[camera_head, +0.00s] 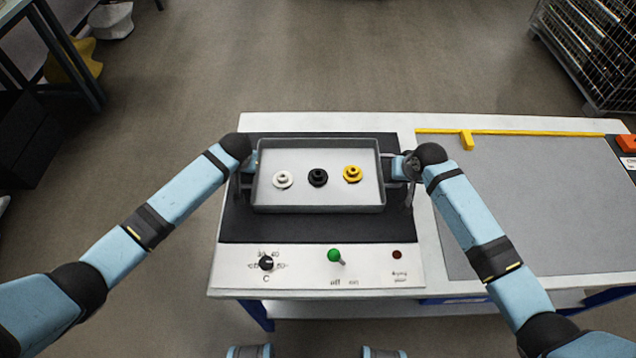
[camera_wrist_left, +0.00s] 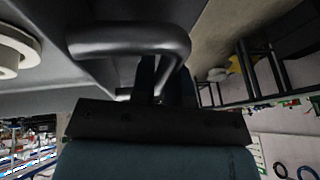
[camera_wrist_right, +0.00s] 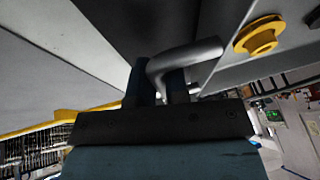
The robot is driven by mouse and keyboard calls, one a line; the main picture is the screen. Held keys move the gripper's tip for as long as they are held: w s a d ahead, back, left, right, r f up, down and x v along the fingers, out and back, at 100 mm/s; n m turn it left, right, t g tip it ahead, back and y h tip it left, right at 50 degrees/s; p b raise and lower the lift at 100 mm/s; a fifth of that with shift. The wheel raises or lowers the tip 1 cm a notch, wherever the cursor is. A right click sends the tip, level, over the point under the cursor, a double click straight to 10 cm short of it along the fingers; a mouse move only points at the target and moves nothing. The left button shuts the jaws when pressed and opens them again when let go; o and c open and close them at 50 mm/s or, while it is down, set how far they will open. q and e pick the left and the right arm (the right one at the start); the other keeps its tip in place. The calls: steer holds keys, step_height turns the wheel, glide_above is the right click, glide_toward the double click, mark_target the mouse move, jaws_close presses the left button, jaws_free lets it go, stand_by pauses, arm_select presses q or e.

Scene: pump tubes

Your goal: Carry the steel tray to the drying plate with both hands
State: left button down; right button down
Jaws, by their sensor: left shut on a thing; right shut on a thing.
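The steel tray (camera_head: 320,205) is over the black drying plate (camera_head: 320,230) in the head view. I cannot tell whether it touches the plate. It looks level and holds a white part (camera_head: 283,179), a black part (camera_head: 318,177) and a yellow part (camera_head: 352,174). My left gripper (camera_head: 250,163) is shut on the tray's left handle, which shows in the left wrist view (camera_wrist_left: 130,40). My right gripper (camera_head: 402,168) is shut on the right handle, which shows in the right wrist view (camera_wrist_right: 188,58). The fingertips are partly hidden behind the handles.
The drying unit's front panel has a black dial (camera_head: 266,263), a green switch (camera_head: 334,256) and a dark red lamp (camera_head: 397,254). A grey mat (camera_head: 530,200) with a yellow strip (camera_head: 510,131) lies clear on the right. An orange-red object (camera_head: 627,143) is at the far right.

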arm_select(q)
steer(key=c, duration=1.6)
jaws_free()
steer(key=shift+a+f, duration=0.1)
steer(key=shift+f, duration=0.2)
arm_select(e)
steer(key=c, duration=1.6)
jaws_free()
steer(key=shift+f, duration=0.35)
arm_select(q)
steer(key=o, duration=0.5)
steer(key=shift+r, duration=0.15)
arm_select(e)
steer(key=o, duration=0.5)
steer(key=shift+r, duration=0.15)
arm_select(q)
steer(key=shift+r, duration=0.1)
steer(key=v, duration=1.1)
steer(key=shift+s+d+r, duration=0.2)
steer(key=shift+d+r, duration=0.05)
steer(key=shift+r, duration=0.05)
arm_select(e)
steer(key=v, duration=1.2)
